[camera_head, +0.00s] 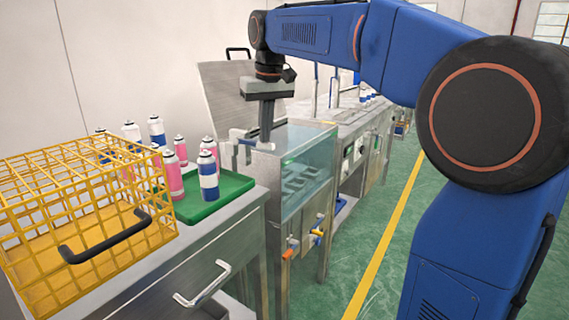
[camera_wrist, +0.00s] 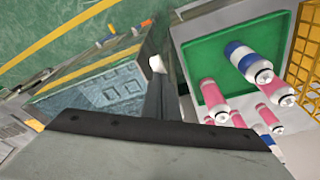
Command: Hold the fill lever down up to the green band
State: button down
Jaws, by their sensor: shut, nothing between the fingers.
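My gripper (camera_head: 266,138) points straight down, shut and empty, over the near left corner of the water tank (camera_head: 312,160). Its narrow fingers also show in the wrist view (camera_wrist: 154,98), above the tank's edge. A small pale bracket with a bluish bar (camera_head: 238,135) stands just left of the fingers in the head view. I cannot tell whether the fingers touch it. A small white-tipped part (camera_wrist: 156,63) shows by the fingertips in the wrist view. I cannot make out the fill lever or the green band with certainty.
A green tray (camera_head: 225,190) holds several pink and blue-and-white cans left of the tank. A yellow wire basket (camera_head: 75,215) stands further left. A raised metal lid (camera_head: 225,90) is behind my gripper. Coloured valve handles (camera_head: 288,254) stick out low on the tank's front.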

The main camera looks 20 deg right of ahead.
notch_tip(320, 180, up, 8)
dwell(0.4)
jog(key=s+d+f+t, duration=0.1)
jog(key=s+d+f, duration=0.2)
jog(key=s+f, duration=1.3)
jog(key=s+d+f+m+t, duration=0.1)
jog(key=s+d+f, duration=0.2)
jog(key=s+f, duration=1.4)
jog(key=shift+d+f+t, duration=0.15)
jog(key=shift+d+t, duration=0.15)
jog(key=shift+d, duration=0.1)
